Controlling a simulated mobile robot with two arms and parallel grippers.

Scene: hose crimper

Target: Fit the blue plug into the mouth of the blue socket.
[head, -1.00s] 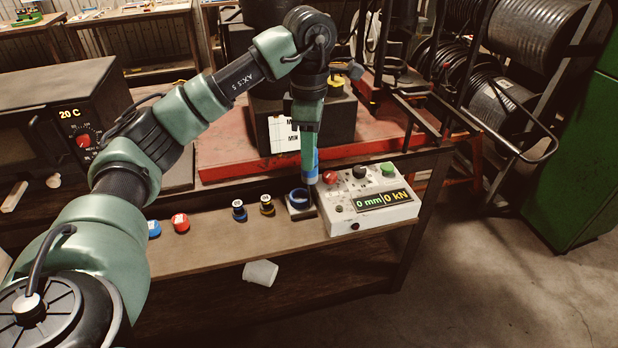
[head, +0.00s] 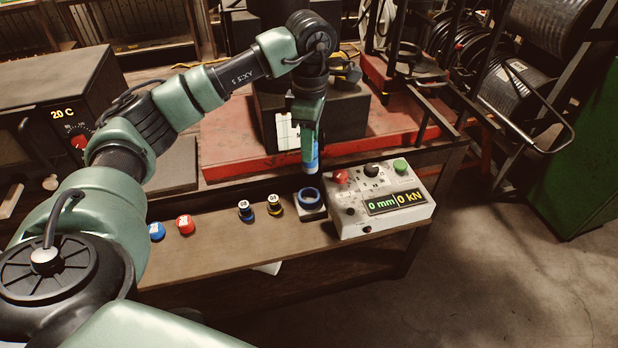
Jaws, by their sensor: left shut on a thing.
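My left gripper (head: 313,138) is shut on the blue plug (head: 312,164), which hangs below it with its upper part hidden by the fingers. I cannot tell the exact height of the plug above the mouth. My right gripper is not in view.
The grey control box (head: 382,205) with buttons and a display stands close right of the socket. Two small dark fittings (head: 245,211) and red (head: 185,224) and blue (head: 157,231) caps sit to the left. A red platform (head: 225,162) lies behind. The bench's front strip is clear.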

